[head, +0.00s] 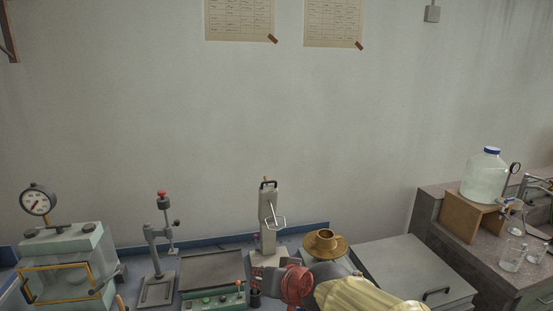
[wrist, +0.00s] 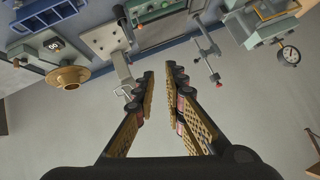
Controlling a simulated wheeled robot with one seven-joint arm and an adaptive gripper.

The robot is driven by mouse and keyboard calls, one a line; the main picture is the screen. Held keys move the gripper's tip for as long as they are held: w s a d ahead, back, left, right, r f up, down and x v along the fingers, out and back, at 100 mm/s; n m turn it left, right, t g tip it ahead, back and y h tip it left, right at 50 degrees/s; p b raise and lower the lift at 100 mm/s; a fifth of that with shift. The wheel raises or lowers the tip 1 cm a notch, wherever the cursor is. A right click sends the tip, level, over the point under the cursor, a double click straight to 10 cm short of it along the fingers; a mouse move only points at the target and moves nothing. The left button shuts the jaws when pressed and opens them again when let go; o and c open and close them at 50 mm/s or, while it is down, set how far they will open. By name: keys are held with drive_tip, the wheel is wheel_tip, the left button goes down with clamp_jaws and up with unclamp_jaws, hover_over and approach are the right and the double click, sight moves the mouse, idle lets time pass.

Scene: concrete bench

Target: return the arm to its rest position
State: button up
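My gripper (wrist: 160,76) shows in the wrist view with its two perforated fingers apart. It is open, and nothing is between the fingertips. The wrist view has the bench along its top and grey wall below. The fingertips overlap the wall area near a lever stand (wrist: 125,76), with no contact that I can make out. In the head view, my arm (head: 298,284) enters at the bottom middle, in front of the bench; the gripper itself cannot be made out there.
The head view shows a gauge machine (head: 62,252), a clamp stand (head: 160,240), the lever stand (head: 268,215) and a brass dish (head: 325,242) crowding the bench. A grey lidded box (head: 415,262) is right of them. Glassware and a large bottle (head: 484,176) stand far right. Space above is clear.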

drive_tip(key=s+d+f+g+h, duration=0.1)
drive_tip(key=s+d+f+h, duration=0.1)
drive_tip(key=s+d, duration=0.9)
drive_tip(key=s+d+f+g+h, duration=0.2)
drive_tip(key=s+d+h, duration=0.1)
drive_tip(key=s+d, duration=0.8)
drive_tip(key=shift+s+f+m, duration=0.2)
drive_tip(key=shift+f+m, duration=0.1)
drive_tip(key=shift+f, duration=0.05)
drive_tip(key=shift+o, duration=0.2)
